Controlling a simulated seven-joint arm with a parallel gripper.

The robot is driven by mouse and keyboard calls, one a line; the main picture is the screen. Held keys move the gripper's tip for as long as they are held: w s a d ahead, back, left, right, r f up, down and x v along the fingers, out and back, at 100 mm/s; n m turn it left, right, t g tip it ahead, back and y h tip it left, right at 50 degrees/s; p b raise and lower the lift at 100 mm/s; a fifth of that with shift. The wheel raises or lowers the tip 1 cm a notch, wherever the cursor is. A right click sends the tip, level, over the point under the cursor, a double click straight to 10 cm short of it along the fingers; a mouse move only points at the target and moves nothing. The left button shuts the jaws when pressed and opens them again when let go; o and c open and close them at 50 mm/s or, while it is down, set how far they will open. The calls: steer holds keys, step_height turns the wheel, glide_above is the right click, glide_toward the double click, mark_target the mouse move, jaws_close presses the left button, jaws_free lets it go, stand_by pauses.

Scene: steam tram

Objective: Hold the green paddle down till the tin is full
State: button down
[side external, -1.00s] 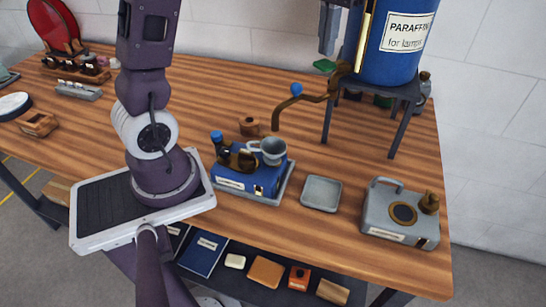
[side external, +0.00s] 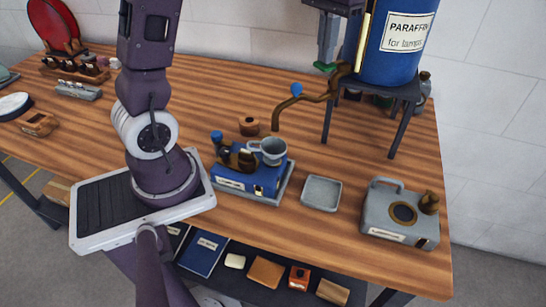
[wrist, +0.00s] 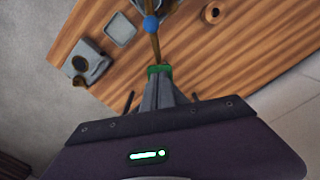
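The green paddle (side external: 324,67) sits by the brown tap pipe at the blue paraffin drum (side external: 400,45); it also shows in the wrist view (wrist: 158,69). My gripper (side external: 326,61) is directly above it, fingers together, tips at or touching its top. In the wrist view my gripper (wrist: 158,78) has nothing visible between its fingers. The pipe's spout (side external: 275,122) bends down at the left, above a grey cup (side external: 270,150) on a blue device (side external: 235,181). A grey can (side external: 385,220) with a handle and round dark window stands at the right. I cannot tell which vessel is the tin, or any fill level.
A blue knob (side external: 296,89) stands on the pipe. A dark stand (side external: 393,135) carries the drum. An empty square grey tray (side external: 321,193) lies between device and can. A small wooden ring-shaped piece (side external: 249,126) sits behind the device.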

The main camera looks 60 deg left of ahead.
steer(key=shift+f, duration=1.05)
stand_by(6.0)
steer(key=shift+r, duration=1.85)
